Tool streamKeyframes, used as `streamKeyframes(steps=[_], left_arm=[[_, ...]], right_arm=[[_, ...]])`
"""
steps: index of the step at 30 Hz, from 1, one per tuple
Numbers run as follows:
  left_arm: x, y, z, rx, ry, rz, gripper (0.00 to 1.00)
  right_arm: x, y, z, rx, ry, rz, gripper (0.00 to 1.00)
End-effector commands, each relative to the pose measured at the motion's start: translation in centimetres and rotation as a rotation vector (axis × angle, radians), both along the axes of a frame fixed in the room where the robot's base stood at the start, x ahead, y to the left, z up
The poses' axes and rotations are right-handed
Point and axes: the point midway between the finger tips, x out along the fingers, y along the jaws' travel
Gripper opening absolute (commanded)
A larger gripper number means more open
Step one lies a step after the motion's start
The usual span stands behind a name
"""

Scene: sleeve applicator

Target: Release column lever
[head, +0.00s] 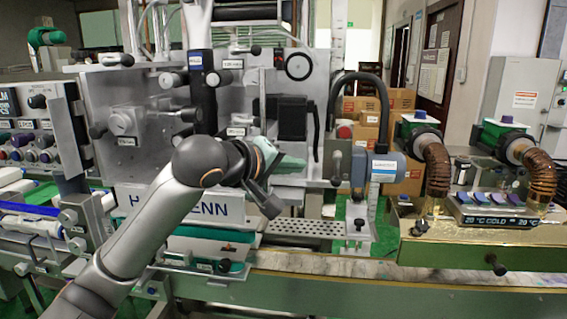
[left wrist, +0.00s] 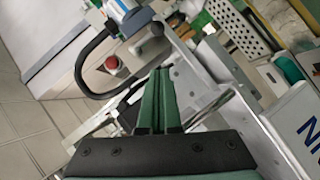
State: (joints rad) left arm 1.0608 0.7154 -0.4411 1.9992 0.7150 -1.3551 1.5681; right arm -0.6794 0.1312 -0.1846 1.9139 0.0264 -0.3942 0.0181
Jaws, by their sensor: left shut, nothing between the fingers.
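My left gripper (head: 300,162) is in front of the grey machine plate, right of centre in the head view. Its green fingers are together and empty, and they also show in the left wrist view (left wrist: 159,75). A dark lever-like bar (head: 315,130) hangs beside the plate's right edge, just up and right of the fingertips. In the left wrist view a thin dark bar (left wrist: 131,88) lies left of the fingertips, seemingly apart from them. I cannot tell for sure which part is the column lever. My right gripper is out of view.
A blue-grey motor unit (head: 375,172) with a thick black cable (head: 357,76) stands right of the gripper. A red button (left wrist: 112,65) shows in the left wrist view. A perforated metal plate (head: 300,228) lies below. Brown hoses (head: 437,170) stand farther right.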

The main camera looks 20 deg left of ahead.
Motion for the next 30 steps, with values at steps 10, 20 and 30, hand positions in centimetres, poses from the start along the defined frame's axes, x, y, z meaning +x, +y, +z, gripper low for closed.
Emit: streamKeyframes(steps=[10,20,30], left_arm=[[4.6,-2.7,-2.5,0.000,0.000,-0.002,0.00],[5.2,-3.8,-3.3,0.000,-0.002,0.001,0.00],[5.2,-3.8,-3.5,-0.008,-0.003,0.000,0.00]], right_arm=[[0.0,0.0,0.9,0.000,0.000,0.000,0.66],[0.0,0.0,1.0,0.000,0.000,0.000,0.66],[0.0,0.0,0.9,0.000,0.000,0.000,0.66]])
